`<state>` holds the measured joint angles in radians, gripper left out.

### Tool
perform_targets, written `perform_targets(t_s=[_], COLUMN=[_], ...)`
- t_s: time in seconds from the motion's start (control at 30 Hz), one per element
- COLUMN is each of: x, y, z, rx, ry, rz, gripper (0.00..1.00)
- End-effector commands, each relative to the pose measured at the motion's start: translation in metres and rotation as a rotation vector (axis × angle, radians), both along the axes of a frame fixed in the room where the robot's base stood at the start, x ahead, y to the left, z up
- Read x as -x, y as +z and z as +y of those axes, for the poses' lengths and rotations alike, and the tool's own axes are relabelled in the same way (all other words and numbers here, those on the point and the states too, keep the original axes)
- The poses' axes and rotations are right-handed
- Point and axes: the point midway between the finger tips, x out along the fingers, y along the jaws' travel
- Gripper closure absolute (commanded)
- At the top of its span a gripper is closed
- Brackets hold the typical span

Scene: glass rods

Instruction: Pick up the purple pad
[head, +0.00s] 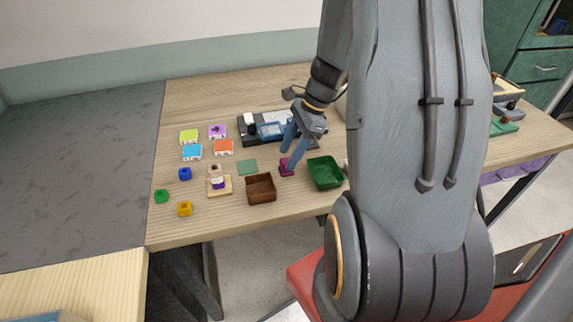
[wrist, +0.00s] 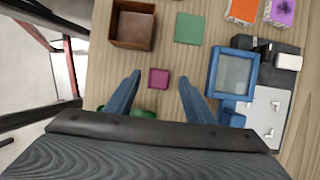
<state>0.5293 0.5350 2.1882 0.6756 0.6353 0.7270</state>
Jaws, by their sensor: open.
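The purple pad (wrist: 158,78) is a small magenta-purple square on the wooden table. In the wrist view it lies between the two blue fingers, with a gap on each side. My gripper (wrist: 159,82) is open and empty over it. In the head view the purple pad (head: 285,167) shows beside the fingertips of my gripper (head: 287,161), partly covered by a finger. How high the fingertips are above the table is hard to tell.
A brown box (head: 261,188), a green tray (head: 325,173) and a flat green pad (head: 247,167) lie close by. A device with a blue-framed part (wrist: 232,75) stands right of the fingers in the wrist view. Several coloured blocks are at the table's left.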

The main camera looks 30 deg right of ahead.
Motion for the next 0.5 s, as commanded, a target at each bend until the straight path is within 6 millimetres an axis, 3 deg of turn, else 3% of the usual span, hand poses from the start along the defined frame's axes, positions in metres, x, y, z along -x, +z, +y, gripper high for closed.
perform_targets(t_s=[0.23, 0.5], x=[-0.002, -0.003], y=[-0.026, -0.033], z=[0.008, 0.009], rx=[0.0, 0.001], ry=[-0.001, -0.003], rz=[0.001, -0.001], gripper=[0.52, 0.52])
